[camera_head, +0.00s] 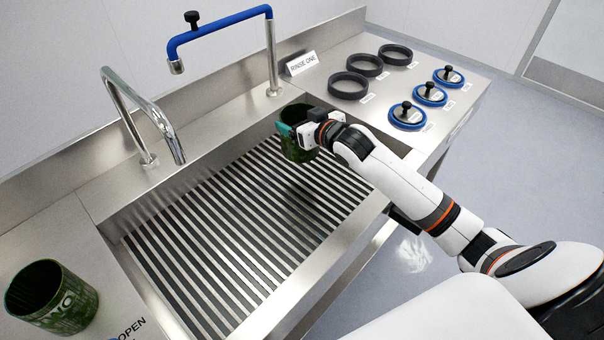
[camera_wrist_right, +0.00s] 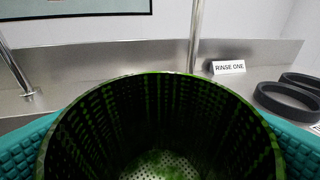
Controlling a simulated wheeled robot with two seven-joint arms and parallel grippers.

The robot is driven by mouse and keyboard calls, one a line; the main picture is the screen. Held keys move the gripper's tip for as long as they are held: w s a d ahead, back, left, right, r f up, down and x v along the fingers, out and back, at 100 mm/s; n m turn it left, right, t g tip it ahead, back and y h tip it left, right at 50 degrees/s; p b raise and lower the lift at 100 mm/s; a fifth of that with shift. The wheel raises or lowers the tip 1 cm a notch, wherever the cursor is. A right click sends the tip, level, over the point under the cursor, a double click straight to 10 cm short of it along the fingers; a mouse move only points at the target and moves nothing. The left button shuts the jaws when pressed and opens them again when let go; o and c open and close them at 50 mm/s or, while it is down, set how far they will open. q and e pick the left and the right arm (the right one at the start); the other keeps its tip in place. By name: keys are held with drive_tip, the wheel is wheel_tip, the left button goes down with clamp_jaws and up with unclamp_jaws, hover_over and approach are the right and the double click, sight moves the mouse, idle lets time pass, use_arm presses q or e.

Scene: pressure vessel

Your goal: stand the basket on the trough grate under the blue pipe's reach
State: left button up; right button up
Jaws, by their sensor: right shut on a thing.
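A dark green perforated basket (camera_head: 298,146) is held upright by my right gripper (camera_head: 294,131) over the far right end of the trough. The right wrist view looks into the open top of the basket (camera_wrist_right: 165,125), with a teal gripper pad on each side of it. The slatted trough grate (camera_head: 235,225) lies below; I cannot tell whether the basket's base touches it. The blue pipe (camera_head: 225,24) rises behind the trough's right end, its spout pointing down over the back, left of the basket. My left gripper is not in view.
A second green basket (camera_head: 52,298) stands on the left counter. A plain steel faucet (camera_head: 140,115) leans over the trough's back left. A "RINSE ONE" sign (camera_head: 301,63), black rings (camera_head: 349,86) and blue-rimmed lids (camera_head: 407,116) sit on the right counter. Most of the grate is clear.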

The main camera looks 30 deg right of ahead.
sight(301, 150)
wheel_tip(301, 150, down, 10)
drive_tip(key=shift+w+d+r+p, duration=0.1)
drive_tip(key=shift+r+p, duration=0.05)
drive_tip(key=shift+p, duration=0.2)
drive_tip(key=shift+f, duration=0.2)
drive_tip(key=o, duration=1.3)
drive_tip(key=shift+o, duration=0.3)
drive_tip(key=shift+r, duration=0.1)
drive_tip(key=v, duration=1.2)
drive_tip(key=shift+b, duration=0.4)
